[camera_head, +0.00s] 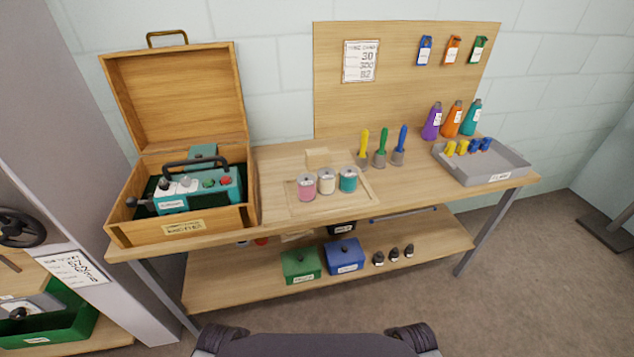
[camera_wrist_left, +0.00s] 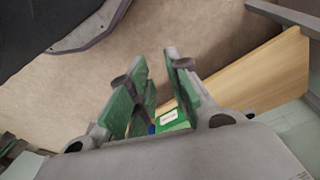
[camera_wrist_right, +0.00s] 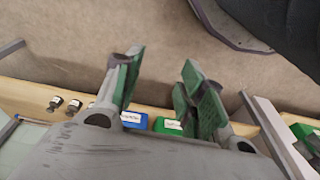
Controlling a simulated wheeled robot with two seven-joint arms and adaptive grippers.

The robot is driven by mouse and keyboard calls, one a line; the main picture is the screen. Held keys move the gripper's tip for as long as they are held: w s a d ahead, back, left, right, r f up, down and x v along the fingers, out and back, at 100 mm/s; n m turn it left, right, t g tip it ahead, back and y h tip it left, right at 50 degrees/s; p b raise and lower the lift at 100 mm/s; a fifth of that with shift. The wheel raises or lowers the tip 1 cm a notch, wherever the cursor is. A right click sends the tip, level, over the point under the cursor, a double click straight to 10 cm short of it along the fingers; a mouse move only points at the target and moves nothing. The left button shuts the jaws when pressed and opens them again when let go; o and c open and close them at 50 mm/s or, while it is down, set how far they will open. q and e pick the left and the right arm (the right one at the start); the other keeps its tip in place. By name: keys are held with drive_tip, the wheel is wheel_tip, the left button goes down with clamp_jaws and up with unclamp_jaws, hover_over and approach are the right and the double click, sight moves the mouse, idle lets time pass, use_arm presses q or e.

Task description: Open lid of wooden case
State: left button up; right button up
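The wooden case (camera_head: 225,216) stands at the left end of the workbench. Its lid (camera_head: 178,92) is raised upright behind the box, with a brass handle (camera_head: 167,36) on top. A teal machine (camera_head: 203,194) with a dark carrying handle sits inside the open case. Neither gripper shows in the head view. In the left wrist view my left gripper (camera_wrist_left: 158,72) is open and empty, above the floor and away from the case. In the right wrist view my right gripper (camera_wrist_right: 160,68) is also open and empty above the floor. The case is in neither wrist view.
The workbench (camera_head: 415,200) holds thread spools (camera_head: 327,182), several screwdriver-like tools (camera_head: 383,147), bottles (camera_head: 452,120) and a grey tray (camera_head: 500,164). A green box (camera_head: 300,265) and a blue box (camera_head: 344,256) sit on the lower shelf (camera_head: 220,290). A grey cabinet (camera_head: 95,150) stands at the left.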

use_arm(q)
wheel_tip(320, 180, down, 9)
drive_tip(key=s+b, duration=0.1)
drive_tip(key=b, duration=0.3)
drive_tip(key=shift+s+d, duration=0.15)
drive_tip(key=shift+d, duration=0.2)
use_arm(e)
wheel_tip(320, 180, down, 9)
drive_tip(key=s, duration=0.1)
drive_tip(key=shift+s+a, duration=0.15)
drive_tip(key=shift+a, duration=0.2)
